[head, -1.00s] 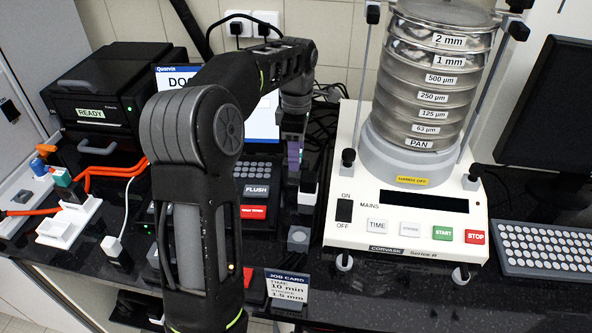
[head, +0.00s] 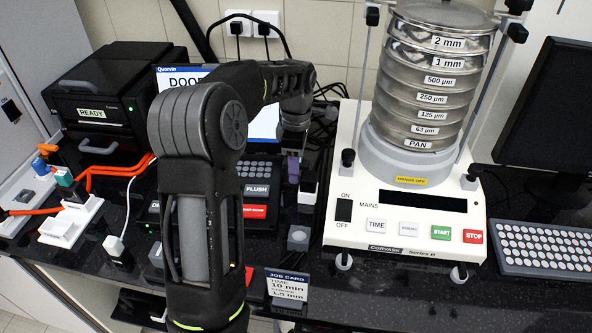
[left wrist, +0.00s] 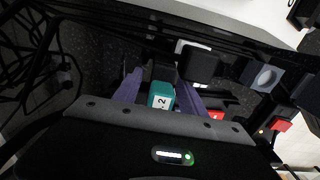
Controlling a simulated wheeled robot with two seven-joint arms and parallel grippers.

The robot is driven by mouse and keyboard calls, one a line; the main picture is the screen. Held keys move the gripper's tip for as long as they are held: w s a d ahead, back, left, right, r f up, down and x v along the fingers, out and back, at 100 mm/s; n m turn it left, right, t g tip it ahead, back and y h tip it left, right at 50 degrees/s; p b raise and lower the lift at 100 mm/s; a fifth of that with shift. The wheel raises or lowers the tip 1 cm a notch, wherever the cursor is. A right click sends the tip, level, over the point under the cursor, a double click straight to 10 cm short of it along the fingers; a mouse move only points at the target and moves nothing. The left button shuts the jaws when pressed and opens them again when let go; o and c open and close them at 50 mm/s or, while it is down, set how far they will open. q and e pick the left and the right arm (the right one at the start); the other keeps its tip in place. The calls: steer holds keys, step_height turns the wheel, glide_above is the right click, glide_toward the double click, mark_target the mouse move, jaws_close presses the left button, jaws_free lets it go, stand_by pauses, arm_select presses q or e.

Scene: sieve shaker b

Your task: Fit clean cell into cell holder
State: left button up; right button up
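My left gripper (head: 293,172) points down beside the instrument with the keypad, its purple fingers partly hidden by dark parts in the head view. In the left wrist view, a teal-topped cell (left wrist: 160,97) marked "2" lies between the two purple fingers of my left gripper (left wrist: 158,80). A narrow dark gap shows on its left side, and the contact itself is too dark to tell. I cannot make out the cell holder for sure. My right gripper is not in view.
A grey block with a round recess (left wrist: 265,77) and a dark block with a white part (left wrist: 201,63) stand close by. The sieve shaker (head: 405,220) is right of the gripper. A job card (head: 287,285) stands in front. A white rack (head: 70,222) is at left.

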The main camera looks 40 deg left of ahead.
arm_select(q)
jaws_close()
stand_by(0.3)
steer(key=shift+r, duration=0.1)
stand_by(0.4)
step_height(320, 180, up, 8)
steer(key=shift+f+b, duration=0.2)
steer(key=shift+b, duration=0.2)
steer(key=shift+r+p, duration=0.8)
steer(key=shift+r, duration=0.35)
